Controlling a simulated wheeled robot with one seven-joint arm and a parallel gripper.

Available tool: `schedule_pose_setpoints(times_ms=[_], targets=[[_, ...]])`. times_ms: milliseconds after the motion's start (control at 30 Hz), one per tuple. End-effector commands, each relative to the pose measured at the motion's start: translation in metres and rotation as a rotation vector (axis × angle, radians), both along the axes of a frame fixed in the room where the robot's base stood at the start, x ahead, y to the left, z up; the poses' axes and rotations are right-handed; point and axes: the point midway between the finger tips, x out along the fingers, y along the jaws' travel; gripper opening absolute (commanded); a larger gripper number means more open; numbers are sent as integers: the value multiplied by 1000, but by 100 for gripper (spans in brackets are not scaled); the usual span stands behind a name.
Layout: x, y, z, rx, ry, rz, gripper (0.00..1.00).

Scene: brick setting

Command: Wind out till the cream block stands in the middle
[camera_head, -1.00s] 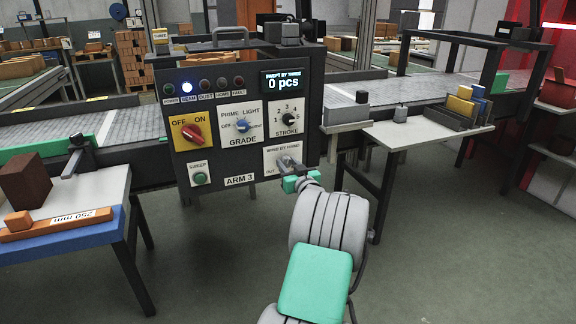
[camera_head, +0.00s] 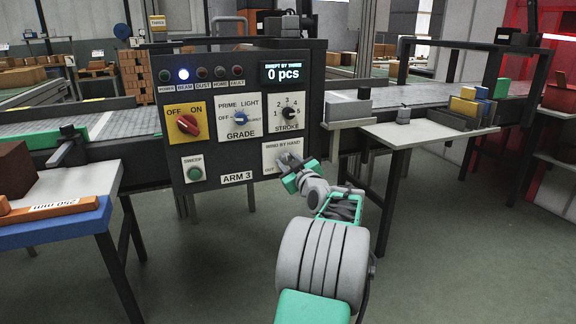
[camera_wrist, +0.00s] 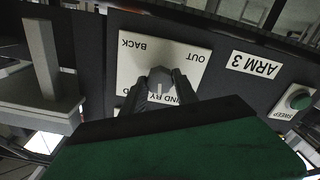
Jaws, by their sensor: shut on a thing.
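The black control panel marked ARM 3 (camera_head: 322,60) carries a white WIND BY HAND plate (camera_head: 297,146) at its lower right. My gripper (camera_wrist: 160,80) is shut on the grey winding knob (camera_wrist: 159,88) of that plate. In the wrist view the plate is upside down, with BACK and OUT readable, and a dark finger lies on each side of the knob. In the head view my gripper (camera_head: 287,170) partly hides the knob and plate. I cannot pick out a cream block for certain; a pale grey ledge (camera_head: 346,111) stands just right of the panel.
A grey conveyor (camera_head: 425,93) runs behind the panel. The right table (camera_head: 420,131) holds a tray with yellow and blue blocks. The left table (camera_head: 85,181) holds a brown block and an orange bar marked 250 mm. The display (camera_head: 282,74) reads 0 pcs; the BEAM lamp is lit blue.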

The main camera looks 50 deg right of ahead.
Motion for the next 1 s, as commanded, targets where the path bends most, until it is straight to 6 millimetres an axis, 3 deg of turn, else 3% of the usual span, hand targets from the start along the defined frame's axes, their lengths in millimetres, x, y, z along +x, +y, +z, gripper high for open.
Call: schedule_pose_setpoints(times_ms=[33,67,300,600,1000], targets=[[0,0,0,0,0,-1,0],[0,0,0,0,0,-1,38],[0,0,0,1,-1,0,57],[-5,2,1,0,-1,-2,57],[-64,37,1,2,-1,-2,57]])
